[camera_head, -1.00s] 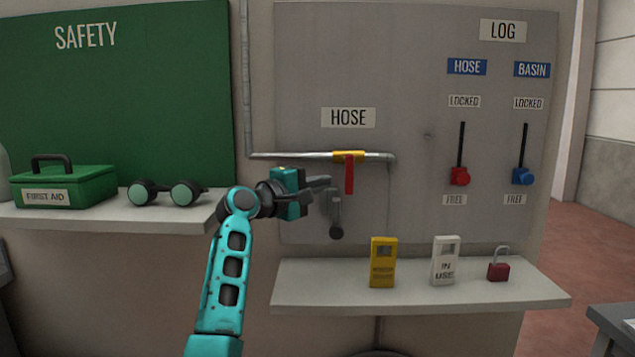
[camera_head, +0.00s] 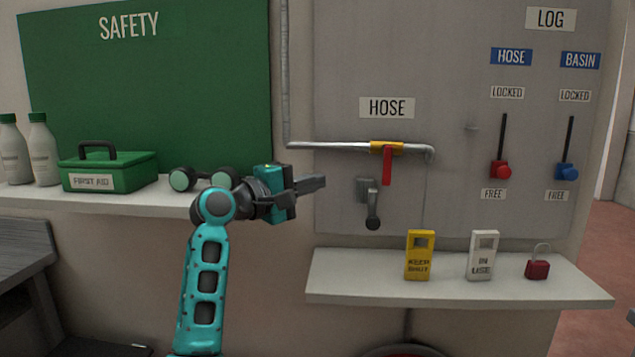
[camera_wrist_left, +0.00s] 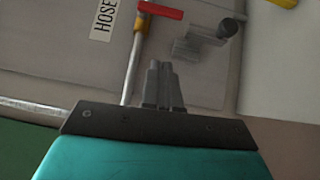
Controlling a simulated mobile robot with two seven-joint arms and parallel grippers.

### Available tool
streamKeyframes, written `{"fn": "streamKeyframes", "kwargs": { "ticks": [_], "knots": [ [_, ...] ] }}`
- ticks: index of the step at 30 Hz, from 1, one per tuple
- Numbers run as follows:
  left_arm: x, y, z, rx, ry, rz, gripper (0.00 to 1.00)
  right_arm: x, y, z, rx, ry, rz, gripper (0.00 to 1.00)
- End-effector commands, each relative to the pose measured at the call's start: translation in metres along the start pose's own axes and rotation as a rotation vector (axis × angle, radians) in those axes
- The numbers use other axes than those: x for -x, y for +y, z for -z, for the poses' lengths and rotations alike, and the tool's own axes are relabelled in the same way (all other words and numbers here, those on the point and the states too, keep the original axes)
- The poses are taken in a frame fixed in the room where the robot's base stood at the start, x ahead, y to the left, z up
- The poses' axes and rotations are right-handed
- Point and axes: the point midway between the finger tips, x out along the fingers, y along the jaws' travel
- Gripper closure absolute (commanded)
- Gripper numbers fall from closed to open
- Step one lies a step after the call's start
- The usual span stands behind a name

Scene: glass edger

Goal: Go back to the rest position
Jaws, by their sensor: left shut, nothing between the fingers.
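My left gripper (camera_head: 318,184) is raised in front of the wall, left of the hose valve, its fingers together and empty. In the left wrist view its fingertips (camera_wrist_left: 159,66) are closed and point toward the panel, with nothing between them. The hose pipe has a yellow valve body with a red handle (camera_head: 387,167) hanging straight down. A grey crank-like holder (camera_head: 370,203) is on the panel just right of the gripper, apart from it. My right gripper is not seen.
A shelf (camera_head: 350,277) below the panel holds a yellow tag (camera_head: 420,255), a white IN USE tag (camera_head: 482,255) and a red padlock (camera_head: 538,262). The left shelf (camera_head: 150,200) carries a green first aid box (camera_head: 108,170), goggles and two bottles. Red and blue sliders sit low near FREE.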

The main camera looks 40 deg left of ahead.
Motion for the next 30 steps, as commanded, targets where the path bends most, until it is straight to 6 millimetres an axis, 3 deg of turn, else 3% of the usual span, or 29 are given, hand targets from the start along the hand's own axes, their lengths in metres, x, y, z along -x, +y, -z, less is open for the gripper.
{"fn": "streamKeyframes", "kwargs": {
  "ticks": [12, 16, 20, 23, 27, 30],
  "knots": [
    [0.000, -0.001, 0.000, -0.002, 0.000, 0.001, 1.00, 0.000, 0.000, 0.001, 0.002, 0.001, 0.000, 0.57],
    [-0.002, -0.021, -0.009, -0.051, -0.003, 0.056, 1.00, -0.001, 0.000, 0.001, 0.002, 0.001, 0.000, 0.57],
    [0.001, -0.083, -0.036, -0.214, -0.030, 0.223, 1.00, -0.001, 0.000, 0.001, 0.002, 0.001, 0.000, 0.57],
    [0.016, -0.150, -0.068, -0.406, -0.088, 0.405, 1.00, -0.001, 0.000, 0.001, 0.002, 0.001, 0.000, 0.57],
    [0.058, -0.237, -0.117, -0.681, -0.226, 0.644, 1.00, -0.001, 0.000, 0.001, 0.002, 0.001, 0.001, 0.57],
    [0.100, -0.286, -0.151, -0.864, -0.357, 0.786, 1.00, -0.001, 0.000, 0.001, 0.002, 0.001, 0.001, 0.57]
  ]
}}
